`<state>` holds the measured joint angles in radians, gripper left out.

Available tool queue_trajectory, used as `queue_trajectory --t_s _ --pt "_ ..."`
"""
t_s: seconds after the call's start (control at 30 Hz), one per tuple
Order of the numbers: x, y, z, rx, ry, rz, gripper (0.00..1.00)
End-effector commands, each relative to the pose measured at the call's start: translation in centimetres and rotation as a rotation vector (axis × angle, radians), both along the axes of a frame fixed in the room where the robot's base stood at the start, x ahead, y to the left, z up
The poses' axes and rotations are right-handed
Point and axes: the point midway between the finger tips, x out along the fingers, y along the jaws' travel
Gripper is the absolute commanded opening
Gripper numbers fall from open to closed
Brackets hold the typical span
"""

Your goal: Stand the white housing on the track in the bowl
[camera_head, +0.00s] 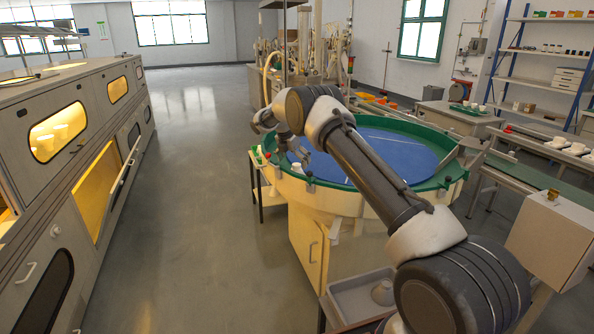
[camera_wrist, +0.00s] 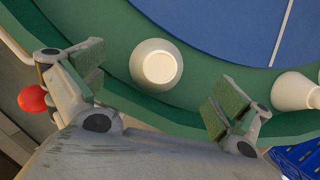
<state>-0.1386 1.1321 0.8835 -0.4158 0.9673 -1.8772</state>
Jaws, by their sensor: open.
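My gripper (camera_head: 299,158) hangs over the near left rim of the bowl (camera_head: 345,207). In the wrist view my gripper (camera_wrist: 156,85) is open, its green-padded fingers wide apart. A white housing (camera_wrist: 157,66) is on the green track (camera_wrist: 118,60), between and slightly beyond the fingertips, touching neither. Its round end faces the camera; whether it stands or lies I cannot tell. It shows small in the head view (camera_head: 297,168), partly hidden by my gripper. A second white housing (camera_wrist: 293,91) is right of the right finger, its flared side showing.
The blue disc (camera_head: 385,155) fills the bowl's middle. A red knob (camera_wrist: 32,98) is beside the left finger. A grey tray (camera_head: 350,300) with a cone-shaped piece is below the bowl. A conveyor (camera_head: 540,165) with white parts is at right. Left floor is clear.

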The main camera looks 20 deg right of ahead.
Motion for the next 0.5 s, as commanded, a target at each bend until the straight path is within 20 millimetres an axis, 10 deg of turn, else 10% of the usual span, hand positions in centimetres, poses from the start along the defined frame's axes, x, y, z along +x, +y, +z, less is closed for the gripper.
queue_trajectory --t_s 0.5 --pt "-1.4 1.5 5.4 0.004 -0.004 -0.011 1.00"
